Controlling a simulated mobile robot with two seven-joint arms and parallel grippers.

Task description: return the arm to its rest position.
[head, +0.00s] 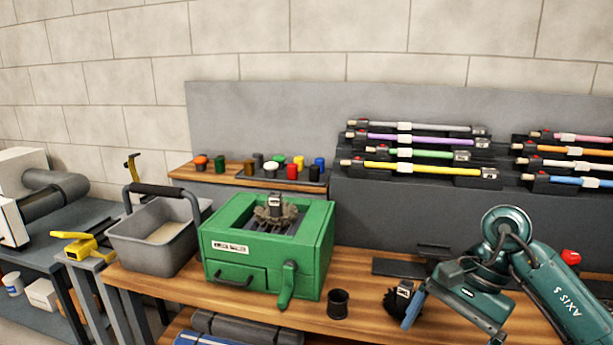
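My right arm (550,290) comes in from the lower right and bends down over the right part of the wooden bench. Its gripper (455,325) hangs low near the bench front, with its two fingers spread apart and nothing visible between them. A dark round brush (391,301) with a labelled hub sits on the bench just left of the gripper's left finger, partly hidden by it. I cannot tell if they touch. My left gripper is not in view.
A green box (222,270) with a crank holds a brush on top. A black cup (338,304) stands right of it, and a grey bucket (150,249) left. Racks with coloured rods (430,168) stand behind. A red button (571,257) is beside my arm.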

